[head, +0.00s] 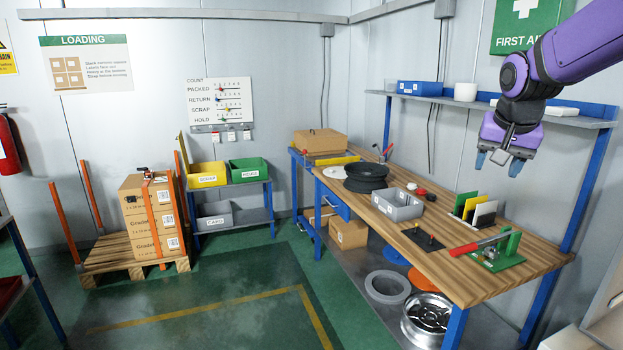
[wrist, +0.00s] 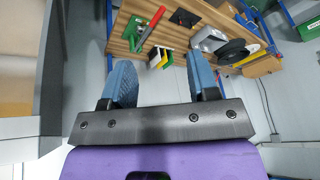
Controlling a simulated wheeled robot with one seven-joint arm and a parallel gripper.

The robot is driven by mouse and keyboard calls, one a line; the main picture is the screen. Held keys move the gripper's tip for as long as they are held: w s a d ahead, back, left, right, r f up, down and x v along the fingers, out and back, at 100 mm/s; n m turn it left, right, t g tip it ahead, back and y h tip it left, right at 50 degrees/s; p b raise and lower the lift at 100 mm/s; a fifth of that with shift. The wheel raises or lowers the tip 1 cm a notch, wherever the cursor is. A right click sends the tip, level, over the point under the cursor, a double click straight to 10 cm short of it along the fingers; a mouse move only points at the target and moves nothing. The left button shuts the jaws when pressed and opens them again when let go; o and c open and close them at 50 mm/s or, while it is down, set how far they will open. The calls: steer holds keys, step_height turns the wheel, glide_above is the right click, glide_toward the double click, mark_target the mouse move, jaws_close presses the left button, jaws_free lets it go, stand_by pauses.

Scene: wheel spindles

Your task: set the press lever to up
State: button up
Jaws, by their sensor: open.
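The press (head: 497,255) is a green base with an upright post, standing near the front right end of the wooden bench. Its lever (head: 463,249) has a red grip and a grey bar; it lies nearly level, with the grip end low and pointing left. In the wrist view the green press (wrist: 138,38) and red lever grip (wrist: 156,17) show near the top, beyond my fingers. My gripper (head: 498,163) is open and empty, well above the bench and apart from the lever. It also shows in the wrist view (wrist: 160,75).
Behind the press stand yellow, green and white upright plates (head: 484,214). A black plate with a peg (head: 423,239) lies to its left, with a grey bin (head: 398,208) and black rings (head: 366,178) farther along. A blue-framed shelf (head: 550,114) runs along the wall near my arm.

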steer(key=s+a+f+n, duration=0.1)
steer(key=s+a+n, duration=0.1)
steer(key=s, duration=1.1)
steer(key=s+a+f+n+y, duration=0.1)
steer(key=s+a+n, duration=0.2)
steer(key=s, duration=1)
steer(key=shift+s+a+n+t, duration=0.35)
steer(key=shift+s+n+t, duration=0.05)
